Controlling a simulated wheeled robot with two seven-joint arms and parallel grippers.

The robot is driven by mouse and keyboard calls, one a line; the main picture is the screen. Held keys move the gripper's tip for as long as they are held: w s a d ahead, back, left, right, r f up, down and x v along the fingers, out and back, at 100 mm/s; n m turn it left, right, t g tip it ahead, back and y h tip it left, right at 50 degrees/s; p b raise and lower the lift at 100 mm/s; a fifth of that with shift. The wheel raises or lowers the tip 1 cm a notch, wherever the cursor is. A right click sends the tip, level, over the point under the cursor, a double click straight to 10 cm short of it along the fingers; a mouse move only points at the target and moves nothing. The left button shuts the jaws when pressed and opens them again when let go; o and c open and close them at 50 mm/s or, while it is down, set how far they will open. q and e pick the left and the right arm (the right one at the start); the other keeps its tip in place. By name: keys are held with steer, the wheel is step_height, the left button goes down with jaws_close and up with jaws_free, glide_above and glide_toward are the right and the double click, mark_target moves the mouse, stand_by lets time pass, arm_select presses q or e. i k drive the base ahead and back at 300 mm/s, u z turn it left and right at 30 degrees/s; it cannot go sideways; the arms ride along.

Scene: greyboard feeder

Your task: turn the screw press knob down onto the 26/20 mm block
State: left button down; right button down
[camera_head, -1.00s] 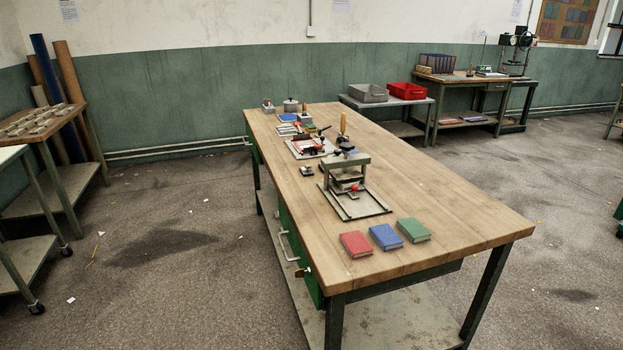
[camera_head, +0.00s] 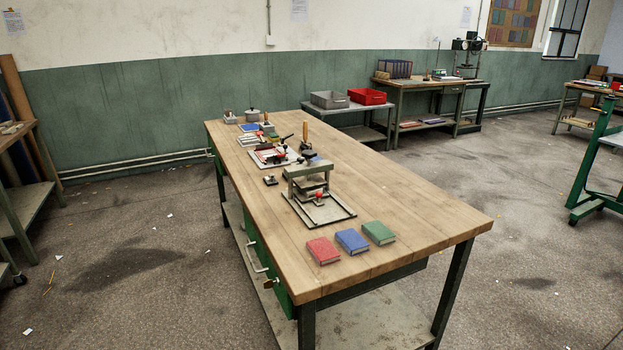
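A small screw press (camera_head: 309,180) with a grey-green frame stands on the wooden workbench (camera_head: 400,190), near its middle. A dark knob (camera_head: 307,158) shows on top of its crossbar. A flat pressing plate is under the crossbar, and a small red ball (camera_head: 319,195) shows at its front. The press base (camera_head: 320,211) reaches toward the front of the bench. I cannot make out the 26/20 mm block at this distance. Neither of my grippers is in view.
Red (camera_head: 323,250), blue (camera_head: 352,241) and green (camera_head: 378,232) books lie in front of the press. A red-trimmed jig (camera_head: 275,155) and small tools stand behind it. Grey (camera_head: 329,100) and red (camera_head: 367,96) bins sit on a back table. Floor is open around the bench.

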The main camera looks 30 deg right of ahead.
mark_target(309, 154)
steer(key=z, duration=0.9)
steer(key=k, duration=1.15)
steer(key=z, duration=0.95)
steer(key=i, duration=0.85)
steer(key=u, duration=0.8)
steer(key=i, duration=0.75)
steer(key=u, duration=0.3)
